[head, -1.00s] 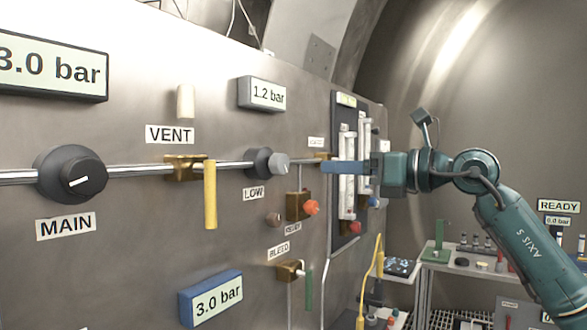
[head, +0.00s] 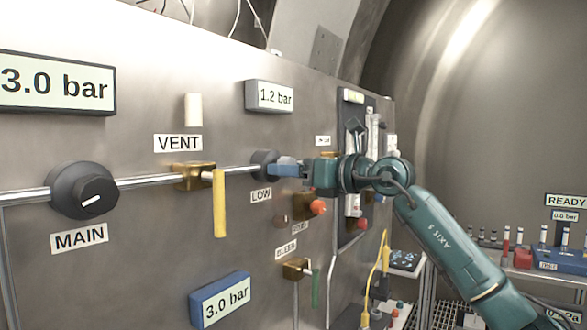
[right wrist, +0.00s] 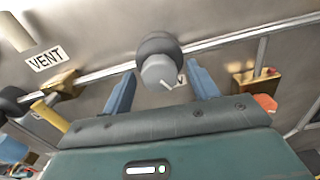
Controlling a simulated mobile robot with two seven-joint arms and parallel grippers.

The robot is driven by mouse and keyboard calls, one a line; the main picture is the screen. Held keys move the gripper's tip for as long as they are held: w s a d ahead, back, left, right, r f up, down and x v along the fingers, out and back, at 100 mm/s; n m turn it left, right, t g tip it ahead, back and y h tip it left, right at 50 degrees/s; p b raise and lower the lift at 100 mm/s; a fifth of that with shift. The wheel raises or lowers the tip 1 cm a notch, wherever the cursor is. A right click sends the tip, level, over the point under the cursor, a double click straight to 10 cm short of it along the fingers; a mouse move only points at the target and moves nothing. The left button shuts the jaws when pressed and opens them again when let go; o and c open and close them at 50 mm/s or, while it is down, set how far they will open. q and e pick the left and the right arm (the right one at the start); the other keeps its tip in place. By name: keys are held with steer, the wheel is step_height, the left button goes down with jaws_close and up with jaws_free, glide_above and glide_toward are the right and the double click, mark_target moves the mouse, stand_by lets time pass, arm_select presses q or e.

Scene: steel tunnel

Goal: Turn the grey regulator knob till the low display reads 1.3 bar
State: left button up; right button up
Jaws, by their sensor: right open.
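The grey regulator knob on its dark body (head: 264,160) sits on the pipe above the LOW label (head: 261,195). Its grey face (right wrist: 160,72) shows in the right wrist view, but my gripper mostly hides it in the head view. The low display (head: 269,97) above it reads 1.2 bar. My right gripper (head: 285,168) is open, its blue fingers at the knob. In the right wrist view the fingers (right wrist: 160,85) stand apart on either side of the knob, with gaps visible. My left gripper is not in view.
The VENT valve's yellow handle (head: 219,203) hangs left of the knob. The black MAIN knob (head: 84,190) is farther left. An orange-knobbed brass valve (head: 318,207) sits below my right gripper. A blue-framed display (head: 220,299) reads 3.0 bar.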

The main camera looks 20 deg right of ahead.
steer(key=c, duration=1)
steer(key=shift+m, duration=1.2)
steer(key=o, duration=1)
